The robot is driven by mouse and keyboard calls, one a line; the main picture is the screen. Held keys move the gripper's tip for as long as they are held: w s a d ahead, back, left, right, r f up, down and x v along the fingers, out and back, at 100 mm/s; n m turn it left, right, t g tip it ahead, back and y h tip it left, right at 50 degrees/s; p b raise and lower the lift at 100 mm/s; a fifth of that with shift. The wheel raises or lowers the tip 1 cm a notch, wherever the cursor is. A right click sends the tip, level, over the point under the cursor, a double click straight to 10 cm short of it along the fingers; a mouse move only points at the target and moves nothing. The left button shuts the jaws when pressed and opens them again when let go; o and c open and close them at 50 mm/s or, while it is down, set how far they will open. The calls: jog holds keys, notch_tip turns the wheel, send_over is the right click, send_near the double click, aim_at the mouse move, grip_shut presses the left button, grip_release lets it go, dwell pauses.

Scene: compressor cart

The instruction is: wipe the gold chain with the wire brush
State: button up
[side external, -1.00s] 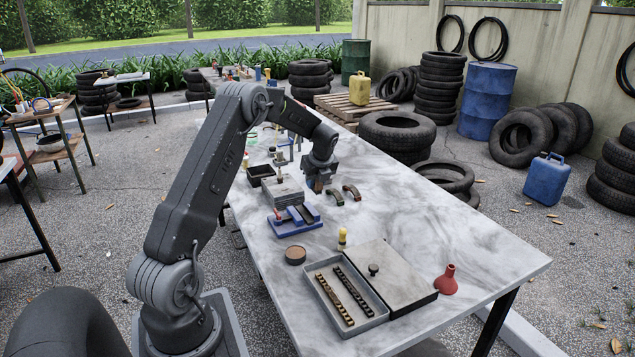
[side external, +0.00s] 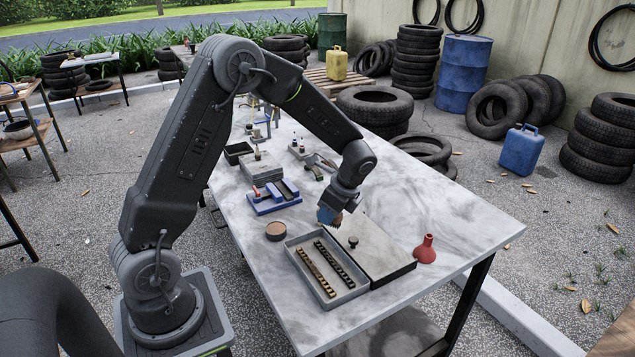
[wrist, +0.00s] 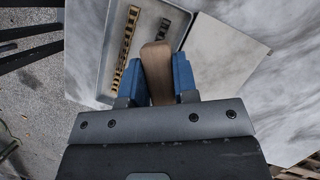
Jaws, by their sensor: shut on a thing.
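The gold chain (side external: 318,273) lies lengthwise in a grey open tray (side external: 348,297), beside a dark chain (side external: 335,262). In the wrist view the gold chain (wrist: 126,50) is at the left and the dark chain (wrist: 161,32) is partly hidden. My gripper (side external: 330,214) is above the table near the tray's far end, apart from the chains. Its blue fingers are shut on the wire brush, whose brown wooden handle (wrist: 157,72) shows between them in the wrist view. The bristles are hard to make out.
A grey lid (side external: 375,248) with a black knob lies against the tray's right side. A red funnel-like bottle (side external: 425,250) stands right of it. A round brown tin (side external: 276,231) and a blue fixture (side external: 273,197) are to the left.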

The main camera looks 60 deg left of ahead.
jog(key=s+d+n, duration=0.3)
jog(key=s+d, duration=0.4)
jog(key=d, duration=0.2)
jog(key=shift+g+h, duration=0.4)
jog(key=shift+w+a+f, duration=0.1)
jog(key=shift+a+f, duration=0.05)
jog(key=shift+f, duration=1.75)
jog(key=shift+w+a+f, duration=0.1)
jog(key=shift+a+f, duration=0.05)
jog(key=shift+f, duration=1.7)
jog(key=shift+a+f, duration=0.15)
jog(key=shift+a, duration=0.05)
jog(key=shift+c, duration=0.3)
jog(key=shift+a+f, duration=0.3)
jog(key=shift+a, duration=0.55)
jog(key=shift+a+r, duration=0.1)
jog(key=shift+a, duration=2.7)
jog(key=shift+d, duration=3.9)
notch_tip(320, 180, up, 8)
jog(key=shift+r, duration=0.1)
